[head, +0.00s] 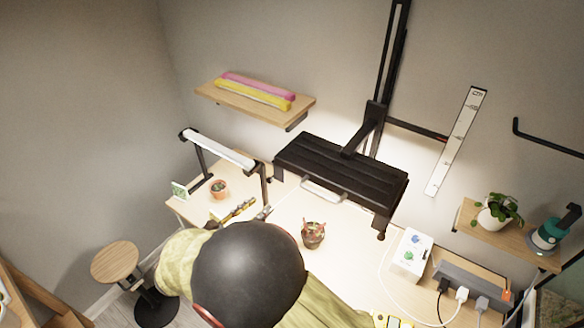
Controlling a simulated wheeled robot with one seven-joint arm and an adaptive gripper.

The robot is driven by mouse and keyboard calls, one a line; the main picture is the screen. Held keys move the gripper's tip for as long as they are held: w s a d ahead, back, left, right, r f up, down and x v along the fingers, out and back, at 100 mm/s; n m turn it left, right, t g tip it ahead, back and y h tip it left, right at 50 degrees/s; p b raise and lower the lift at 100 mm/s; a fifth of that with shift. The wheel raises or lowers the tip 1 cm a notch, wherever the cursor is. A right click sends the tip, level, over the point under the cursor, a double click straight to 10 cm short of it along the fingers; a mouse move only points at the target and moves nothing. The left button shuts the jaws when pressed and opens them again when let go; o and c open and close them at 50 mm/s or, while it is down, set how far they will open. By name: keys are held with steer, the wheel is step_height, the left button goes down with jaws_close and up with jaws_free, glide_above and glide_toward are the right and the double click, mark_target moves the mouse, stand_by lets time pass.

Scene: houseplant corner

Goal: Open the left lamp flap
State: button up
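The lamp (340,172) is a wide black ribbed panel hanging from a black post over the table in the head view. A pale bar handle (323,192) runs along its front edge. I cannot make out the left flap apart from the dark panel, nor whether it is open. My arm covers the bottom middle of the view. A small grey tip (264,213) that may be part of my gripper shows just above my arm's dark round joint. It is apart in the picture from the lamp, down and left of the handle. Its opening is hidden.
The lit table (285,234) holds a small pot with tools (313,235), a terracotta pot (219,189) under a white bar light (218,149), and a white box (408,254). Wall shelves hold coloured rolls (255,92) and a plant (496,212). A stool (115,262) stands left.

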mark_target(268, 181)
steer(key=shift+n+t, duration=0.7)
steer(key=w+d+r, duration=0.1)
steer(key=w, duration=0.1)
steer(key=w+d+r, duration=0.1)
steer(key=w, duration=0.2)
steer(key=w+d+r, duration=0.1)
steer(key=w+r, duration=0.1)
steer(key=w, duration=0.1)
steer(key=shift+d+b, duration=0.15)
steer(key=shift+b, duration=0.25)
steer(key=shift+s, duration=0.1)
steer(key=c, duration=0.3)
steer(key=c, duration=0.4)
jaws_close()
